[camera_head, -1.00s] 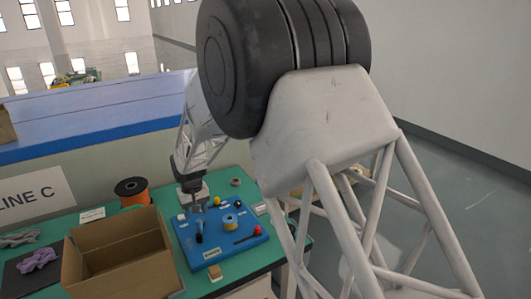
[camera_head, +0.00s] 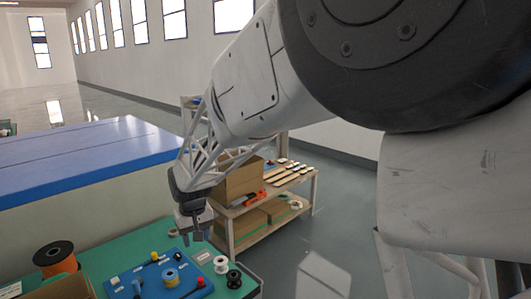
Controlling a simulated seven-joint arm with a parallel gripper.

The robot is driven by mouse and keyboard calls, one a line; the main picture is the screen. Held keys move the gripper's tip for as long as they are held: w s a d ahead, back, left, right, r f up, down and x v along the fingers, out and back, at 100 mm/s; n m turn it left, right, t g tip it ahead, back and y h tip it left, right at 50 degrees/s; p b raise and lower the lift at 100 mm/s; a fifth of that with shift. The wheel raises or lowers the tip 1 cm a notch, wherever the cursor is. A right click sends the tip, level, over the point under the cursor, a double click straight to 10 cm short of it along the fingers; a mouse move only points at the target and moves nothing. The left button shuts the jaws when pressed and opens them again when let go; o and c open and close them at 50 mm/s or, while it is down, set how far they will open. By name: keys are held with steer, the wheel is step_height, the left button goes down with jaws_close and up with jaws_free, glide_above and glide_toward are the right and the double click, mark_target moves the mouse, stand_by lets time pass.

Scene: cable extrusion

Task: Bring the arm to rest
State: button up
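My gripper (camera_head: 192,240) hangs at the end of my arm, pointing down, above the back right part of the green table (camera_head: 120,250). Its two small fingers look apart, with nothing seen between them. Below and to the left lies a blue board (camera_head: 150,288), cut off by the lower picture edge. On it are a blue and yellow ring (camera_head: 170,278), a yellow knob (camera_head: 154,256) and a red-ended black piece (camera_head: 200,282). My gripper is clear of the board.
A black spool (camera_head: 234,279) and a white roll (camera_head: 220,264) stand at the table's right. An orange spool (camera_head: 53,258) and a cardboard box (camera_head: 65,288) are at left. A wooden shelf (camera_head: 232,213) with boxes stands behind my gripper. Open floor lies right.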

steer(key=s+d+r+m, duration=0.1)
steer(key=s+d+r, duration=0.25)
steer(key=d, duration=0.45)
steer(key=s+d+r+m+t, duration=0.1)
steer(key=s+d+r, duration=0.25)
steer(key=d, duration=0.45)
steer(key=s+d+r+m, duration=0.1)
steer(key=s+d+r, duration=0.1)
steer(key=s+d, duration=0.45)
steer(key=s+d+m+t, duration=0.1)
steer(key=s+d+m, duration=0.2)
steer(key=s+d, duration=1.2)
steer(key=s, duration=0.2)
steer(key=shift+s+d+f+h, duration=0.2)
steer(key=shift+s+d+h, duration=0.1)
steer(key=shift+s+d, duration=0.1)
